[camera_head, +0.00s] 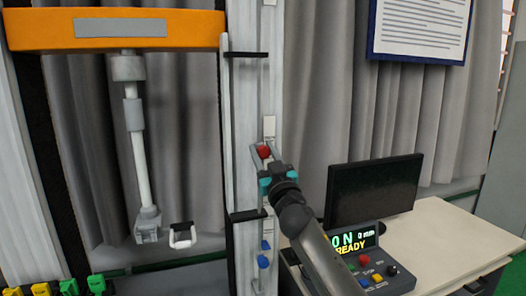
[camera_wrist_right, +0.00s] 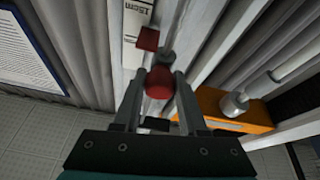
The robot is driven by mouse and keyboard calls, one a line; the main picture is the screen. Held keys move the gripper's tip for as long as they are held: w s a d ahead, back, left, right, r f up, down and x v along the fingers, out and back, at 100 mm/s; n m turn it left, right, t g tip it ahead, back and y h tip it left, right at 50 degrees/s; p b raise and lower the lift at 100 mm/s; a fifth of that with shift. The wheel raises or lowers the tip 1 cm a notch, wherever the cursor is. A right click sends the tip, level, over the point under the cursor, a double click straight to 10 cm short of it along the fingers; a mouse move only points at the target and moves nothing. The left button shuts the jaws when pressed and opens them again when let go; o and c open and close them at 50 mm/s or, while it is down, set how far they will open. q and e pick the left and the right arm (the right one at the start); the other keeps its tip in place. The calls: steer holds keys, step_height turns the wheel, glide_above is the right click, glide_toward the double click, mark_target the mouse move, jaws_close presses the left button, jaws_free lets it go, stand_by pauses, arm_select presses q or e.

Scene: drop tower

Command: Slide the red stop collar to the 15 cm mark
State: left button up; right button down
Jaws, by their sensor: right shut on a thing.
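The red stop collar (camera_head: 264,151) sits on the upright pale rail (camera_head: 266,95) in the head view, just below a small white plate (camera_head: 269,125). My right gripper (camera_head: 267,167) is at the collar, its arm reaching up from lower right. In the right wrist view, its fingers (camera_wrist_right: 158,85) are shut on the collar's round red knob. The collar's square red part (camera_wrist_right: 148,38) shows just beyond, close to a white label reading 15cm (camera_wrist_right: 139,14). I cannot tell whether they line up exactly. My left gripper is not in view.
A blue collar (camera_head: 263,262) is lower on the rail. Black brackets (camera_head: 248,215) jut out at two heights. An orange beam (camera_head: 130,30) with a hanging white rod is at left. A monitor (camera_head: 372,188) and a control box reading READY (camera_head: 365,262) stand on the right desk.

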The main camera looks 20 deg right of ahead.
step_height(320, 180, down, 3)
steer(key=shift+r+b, duration=0.1)
steer(key=shift+b, duration=0.65)
steer(key=shift+r, duration=0.1)
steer(key=shift+c, duration=2.3)
jaws_free()
steer(key=v, duration=1.5)
steer(key=shift+s+b, duration=0.15)
steer(key=shift+b, duration=0.2)
